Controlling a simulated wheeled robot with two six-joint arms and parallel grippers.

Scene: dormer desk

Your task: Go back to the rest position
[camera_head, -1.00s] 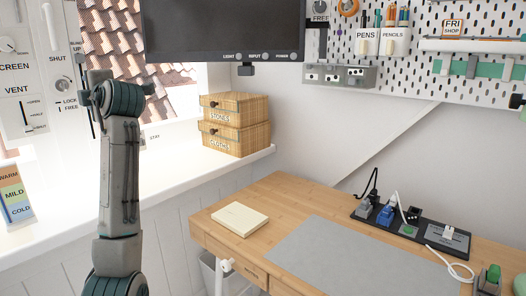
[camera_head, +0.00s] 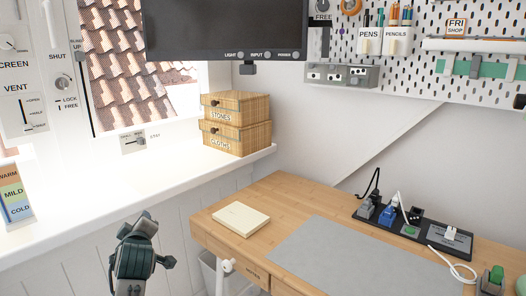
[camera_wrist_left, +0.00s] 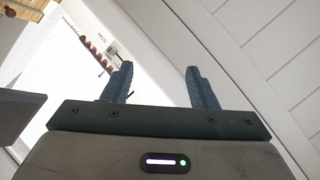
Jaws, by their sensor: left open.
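My left gripper shows in the left wrist view (camera_wrist_left: 160,88) with its two blue-grey fingers well apart and nothing between them. Behind the fingers are a pale wall and white panelling. In the head view my left arm is folded low at the bottom left, in front of the panelling under the sill, left of the desk. The left fingers cannot be made out there. My right gripper is in neither view.
The wooden desk (camera_head: 290,200) holds a cream box (camera_head: 241,218), a grey mat (camera_head: 340,255) and a black power strip (camera_head: 415,228). Two woven boxes (camera_head: 235,122) stand on the white sill (camera_head: 165,180). A monitor (camera_head: 224,28) hangs above. A bin (camera_head: 208,268) stands below the desk.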

